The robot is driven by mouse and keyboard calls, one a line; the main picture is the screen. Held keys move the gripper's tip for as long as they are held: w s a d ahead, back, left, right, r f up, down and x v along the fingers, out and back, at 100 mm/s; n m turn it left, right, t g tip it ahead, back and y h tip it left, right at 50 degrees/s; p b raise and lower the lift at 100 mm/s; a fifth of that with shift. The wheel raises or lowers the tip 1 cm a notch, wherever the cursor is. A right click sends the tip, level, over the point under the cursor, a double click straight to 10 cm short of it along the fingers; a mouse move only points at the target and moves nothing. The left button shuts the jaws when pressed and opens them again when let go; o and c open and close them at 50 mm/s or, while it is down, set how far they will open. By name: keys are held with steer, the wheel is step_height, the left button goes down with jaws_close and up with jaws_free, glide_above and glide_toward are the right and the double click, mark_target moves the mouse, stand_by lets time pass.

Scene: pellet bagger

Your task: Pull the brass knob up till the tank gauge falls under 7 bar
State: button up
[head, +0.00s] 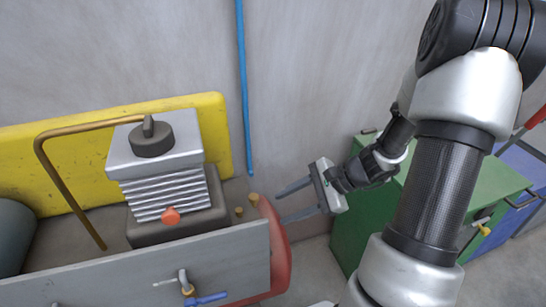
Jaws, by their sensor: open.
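Two small brass-coloured pieces (253,199) and (239,211) stand at the right end of the machine, by the red tank (279,257); I cannot tell which is the brass knob. My gripper (278,206) is open, with its two fingers apart and pointing left. Its fingertips are just right of the brass pieces in the picture, and nothing is between them. I cannot tell the gap in depth. No gauge face is visible. Most of the tank is hidden behind the grey panel (235,262).
A finned compressor head (160,185) with a black cap and a bent copper pipe (65,185) stands left. A yellow panel (60,150) is behind it, and a blue pipe (243,90) runs down the wall. A blue-handled valve (205,299) is in front. A green cabinet (365,230) stands right.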

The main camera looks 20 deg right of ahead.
steer(key=w+d+f+m+t, duration=0.25)
steer(key=d+m+t, duration=0.25)
steer(key=m, duration=0.4)
steer(key=b, duration=0.2)
glide_toward(254, 196)
steer(key=shift+m+y, duration=0.3)
steer(key=x, duration=0.5)
steer(key=f+x, duration=0.1)
steer(key=x, duration=0.4)
steer(key=shift+d, duration=0.15)
